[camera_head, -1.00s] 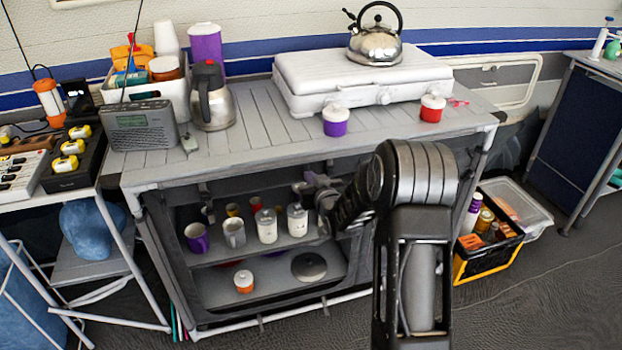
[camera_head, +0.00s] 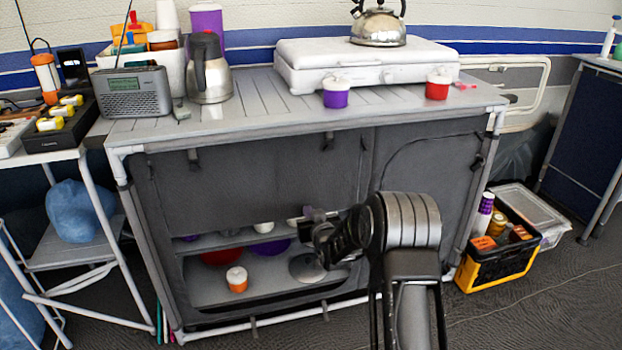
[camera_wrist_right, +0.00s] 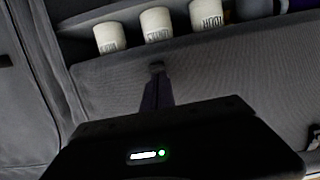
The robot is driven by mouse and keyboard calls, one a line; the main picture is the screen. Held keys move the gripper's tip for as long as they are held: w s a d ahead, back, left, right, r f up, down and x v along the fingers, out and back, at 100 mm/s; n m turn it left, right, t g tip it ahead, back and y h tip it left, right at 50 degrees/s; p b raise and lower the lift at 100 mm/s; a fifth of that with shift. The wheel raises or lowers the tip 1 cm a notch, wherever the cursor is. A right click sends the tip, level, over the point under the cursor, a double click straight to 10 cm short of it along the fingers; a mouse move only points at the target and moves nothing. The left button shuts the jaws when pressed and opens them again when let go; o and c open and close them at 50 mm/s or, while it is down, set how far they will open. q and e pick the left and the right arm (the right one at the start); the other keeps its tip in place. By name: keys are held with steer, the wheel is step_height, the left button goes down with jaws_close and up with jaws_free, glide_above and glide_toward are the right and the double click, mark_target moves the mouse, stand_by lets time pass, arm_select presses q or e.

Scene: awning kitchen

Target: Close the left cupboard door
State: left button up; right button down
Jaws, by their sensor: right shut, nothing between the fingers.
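The left cupboard door is a dark grey fabric panel (camera_head: 250,190) on the front of the cupboard. It covers the upper part of the left opening, while the lower part stays open. My right gripper (camera_head: 312,222) is shut and empty near the panel's lower edge, towards its right side. In the wrist view its narrow fingertips (camera_wrist_right: 156,70) lie against or just in front of the grey fabric (camera_wrist_right: 230,75); I cannot tell if they touch. My left gripper is not in view.
Through the gap, the lower shelf (camera_head: 215,290) holds a white and orange jar (camera_head: 237,279). A kettle (camera_head: 378,25) and stove (camera_head: 300,75) stand on top. A black and yellow crate (camera_head: 490,270) is on the floor at right.

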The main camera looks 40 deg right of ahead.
arm_select(q)
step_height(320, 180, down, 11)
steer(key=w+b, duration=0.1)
steer(key=b, duration=0.8)
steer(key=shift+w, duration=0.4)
arm_select(e)
step_height(320, 180, down, 36)
steer(key=shift+f, duration=0.2)
